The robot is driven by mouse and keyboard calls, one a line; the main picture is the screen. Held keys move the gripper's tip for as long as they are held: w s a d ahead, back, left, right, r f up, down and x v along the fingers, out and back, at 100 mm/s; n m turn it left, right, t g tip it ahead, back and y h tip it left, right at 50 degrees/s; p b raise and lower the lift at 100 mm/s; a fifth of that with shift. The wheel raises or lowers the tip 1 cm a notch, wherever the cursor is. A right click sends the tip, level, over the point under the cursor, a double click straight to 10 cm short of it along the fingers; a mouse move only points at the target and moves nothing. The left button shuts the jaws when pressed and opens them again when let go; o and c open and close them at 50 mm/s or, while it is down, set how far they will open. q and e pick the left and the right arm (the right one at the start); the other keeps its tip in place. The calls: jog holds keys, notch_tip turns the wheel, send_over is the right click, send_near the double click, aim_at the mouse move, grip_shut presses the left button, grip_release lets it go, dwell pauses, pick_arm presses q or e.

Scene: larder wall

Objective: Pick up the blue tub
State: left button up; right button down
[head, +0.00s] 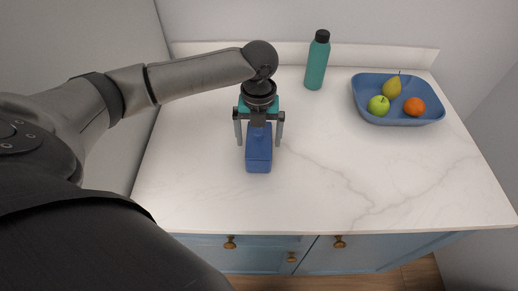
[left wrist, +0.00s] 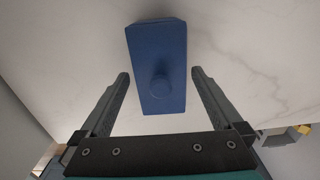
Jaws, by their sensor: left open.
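The blue tub (head: 259,158) is a box-like block standing on the white counter, left of the middle in the head view. In the left wrist view the blue tub (left wrist: 157,52) shows from above, with a round knob on its top. My left gripper (head: 259,142) is open above the tub and points down. Its two fingers (left wrist: 160,85) are on either side of the tub's near part in the left wrist view, with gaps on both sides. I cannot tell how far the fingertips are above the tub. My right gripper is not in view.
A teal bottle (head: 317,62) with a black cap stands at the back of the counter (head: 330,185). A blue tray (head: 397,119) with a green apple, a pear and an orange is at the back right. The counter's front and middle right are clear.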

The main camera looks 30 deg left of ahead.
aim_at(259, 144)
pick_arm(q)
notch_tip(259, 144, down, 4)
jog(key=shift+w+r, duration=0.15)
jog(key=shift+r, duration=0.1)
jog(key=shift+a+r, duration=0.1)
grip_shut()
dwell(0.6)
